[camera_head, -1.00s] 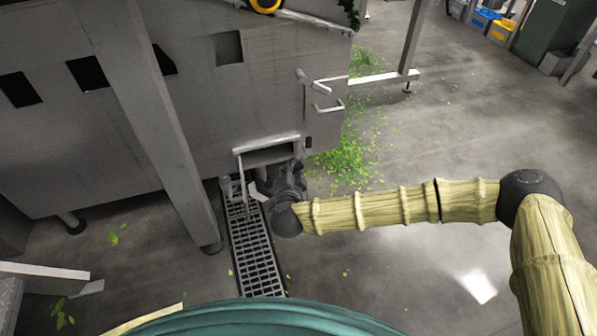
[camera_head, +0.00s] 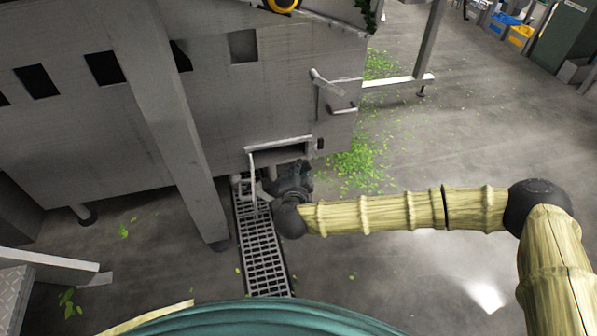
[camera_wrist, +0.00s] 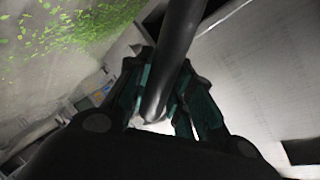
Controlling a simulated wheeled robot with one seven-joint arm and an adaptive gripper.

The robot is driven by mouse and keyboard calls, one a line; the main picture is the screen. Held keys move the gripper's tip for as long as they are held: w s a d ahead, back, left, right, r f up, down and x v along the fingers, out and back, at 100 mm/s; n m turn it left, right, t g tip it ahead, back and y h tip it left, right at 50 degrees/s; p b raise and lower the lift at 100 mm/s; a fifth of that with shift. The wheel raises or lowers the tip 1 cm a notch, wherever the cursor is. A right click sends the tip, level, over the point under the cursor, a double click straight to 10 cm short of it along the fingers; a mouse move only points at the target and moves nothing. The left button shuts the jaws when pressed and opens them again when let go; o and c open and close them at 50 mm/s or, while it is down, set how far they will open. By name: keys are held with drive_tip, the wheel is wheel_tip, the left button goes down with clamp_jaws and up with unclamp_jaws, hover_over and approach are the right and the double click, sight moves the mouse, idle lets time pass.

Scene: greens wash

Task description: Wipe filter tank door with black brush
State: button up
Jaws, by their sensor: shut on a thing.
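In the wrist view my gripper (camera_wrist: 165,82) is shut on a smooth dark rod with a rounded end, seemingly the handle of the black brush (camera_wrist: 179,38). The bristles are not visible, so contact with the tank cannot be told. The tank's grey wall (camera_head: 225,115) has a bent metal handle (camera_head: 326,82) at its right end. I cannot tell for sure which panel is the filter tank door.
A floor drain grate (camera_head: 263,250) runs below my gripper. A slanted grey post (camera_head: 170,120) stands left of it. Green leaf bits (camera_head: 358,160) litter the floor to the right, near a low white rail (camera_head: 398,80). Open floor lies at right.

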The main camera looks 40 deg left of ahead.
drive_tip(key=shift+s+a, duration=0.35)
idle(0.3)
drive_tip(key=shift+x, duration=1.25)
drive_tip(key=shift+a, duration=0.25)
